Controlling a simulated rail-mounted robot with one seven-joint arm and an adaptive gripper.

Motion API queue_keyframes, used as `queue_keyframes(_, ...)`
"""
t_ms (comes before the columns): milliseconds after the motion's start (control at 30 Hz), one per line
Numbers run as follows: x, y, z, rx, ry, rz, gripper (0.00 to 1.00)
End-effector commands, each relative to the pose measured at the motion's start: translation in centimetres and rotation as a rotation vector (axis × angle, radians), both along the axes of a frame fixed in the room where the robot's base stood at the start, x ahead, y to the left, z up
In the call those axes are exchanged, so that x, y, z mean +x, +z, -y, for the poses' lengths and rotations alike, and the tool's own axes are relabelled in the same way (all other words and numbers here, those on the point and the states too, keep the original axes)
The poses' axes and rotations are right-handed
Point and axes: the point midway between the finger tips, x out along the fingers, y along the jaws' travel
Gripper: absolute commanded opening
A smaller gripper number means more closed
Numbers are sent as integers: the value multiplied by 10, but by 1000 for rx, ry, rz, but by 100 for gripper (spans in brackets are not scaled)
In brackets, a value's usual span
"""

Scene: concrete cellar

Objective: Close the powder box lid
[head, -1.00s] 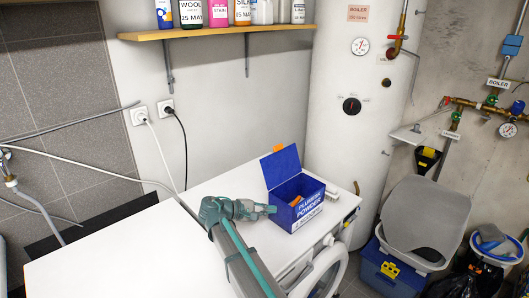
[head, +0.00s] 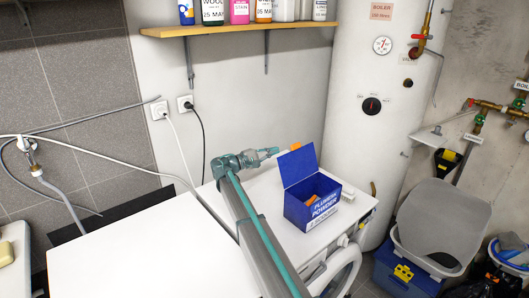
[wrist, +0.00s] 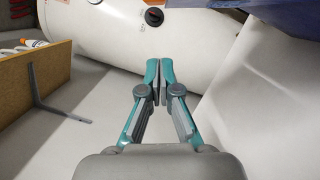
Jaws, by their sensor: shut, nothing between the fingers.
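The blue powder box (head: 312,210) stands on the white top of the washing machine in the head view. Its lid (head: 297,165) stands up open on the back left side, and something orange shows inside. My gripper (head: 274,152) is shut and empty, just behind and left of the raised lid, near its upper edge. In the wrist view my gripper (wrist: 159,66) has its teal fingertips together. A blue surface at the top right of that view (wrist: 285,18) appears to be part of the lid.
The white boiler tank (head: 375,110) stands behind the box on the right. A wooden shelf (head: 250,28) with bottles hangs on the wall above. Two sockets with cables are on the wall at left. The white top at left (head: 140,245) is clear.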

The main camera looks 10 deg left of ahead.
Motion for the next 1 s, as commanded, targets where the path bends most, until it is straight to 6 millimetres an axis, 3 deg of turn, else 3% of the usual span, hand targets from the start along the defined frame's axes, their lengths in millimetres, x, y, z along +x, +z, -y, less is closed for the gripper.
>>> queue_keyframes(200, 25, 7, 34, 0, 0, 0, 0)
queue_keyframes(400, 3, 17, 52, 1, 1, 1, 0)
queue_keyframes(1000, -1, 18, 59, 3, 1, 2, 0)
